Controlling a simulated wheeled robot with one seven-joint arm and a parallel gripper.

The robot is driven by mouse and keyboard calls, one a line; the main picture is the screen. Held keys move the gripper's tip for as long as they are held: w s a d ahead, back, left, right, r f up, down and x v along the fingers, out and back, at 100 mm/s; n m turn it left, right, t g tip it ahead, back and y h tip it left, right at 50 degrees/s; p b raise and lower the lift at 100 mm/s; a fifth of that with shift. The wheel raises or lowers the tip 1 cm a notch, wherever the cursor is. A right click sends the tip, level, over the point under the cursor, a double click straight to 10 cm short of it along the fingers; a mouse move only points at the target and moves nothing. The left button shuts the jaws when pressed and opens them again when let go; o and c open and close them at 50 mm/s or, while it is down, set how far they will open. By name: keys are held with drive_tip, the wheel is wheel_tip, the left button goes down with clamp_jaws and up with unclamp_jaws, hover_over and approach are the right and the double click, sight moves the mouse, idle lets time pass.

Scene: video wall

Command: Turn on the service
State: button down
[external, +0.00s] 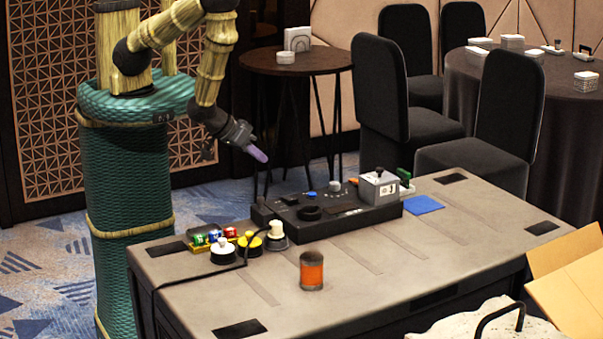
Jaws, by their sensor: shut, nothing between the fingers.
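A long black console (285,212) lies along the far side of the grey table. It carries a blue button (309,194), a pale knob (335,186) and a round black dial (309,213). A grey box (379,189) with a black knob on top and a number on its front sits at the console's right end. I cannot tell which control belongs to the service, or its state. My gripper (258,154) has pale purple fingertips, is shut and empty, and hangs in the air above and behind the console's left part, apart from it.
An orange can (311,272) stands mid-table. White and yellow knobbed pieces (222,252) and several small coloured cans (214,237) stand at left, with a black cable. A blue pad (423,204) lies right of the console. The table's right front is clear; an open carton (570,285) is beside it.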

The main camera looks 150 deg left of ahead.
drive_tip(key=shift+a+f, duration=0.1)
drive_tip(key=shift+f, duration=0.1)
drive_tip(key=b, duration=0.3)
hover_over(290, 200)
drive_tip(key=s+d, duration=0.1)
drive_tip(key=s, duration=0.1)
drive_tip(key=f, duration=0.6)
drive_tip(key=shift+w+f, duration=0.25)
drive_tip(key=shift+f, duration=0.05)
drive_tip(key=f, duration=0.2)
drive_tip(key=shift+w+d+f, duration=0.1)
drive_tip(key=shift+w+f, duration=0.15)
drive_tip(key=shift+f, duration=0.1)
drive_tip(key=shift+w+f, duration=0.1)
drive_tip(key=shift+f, duration=0.5)
drive_tip(key=shift+f, duration=0.1)
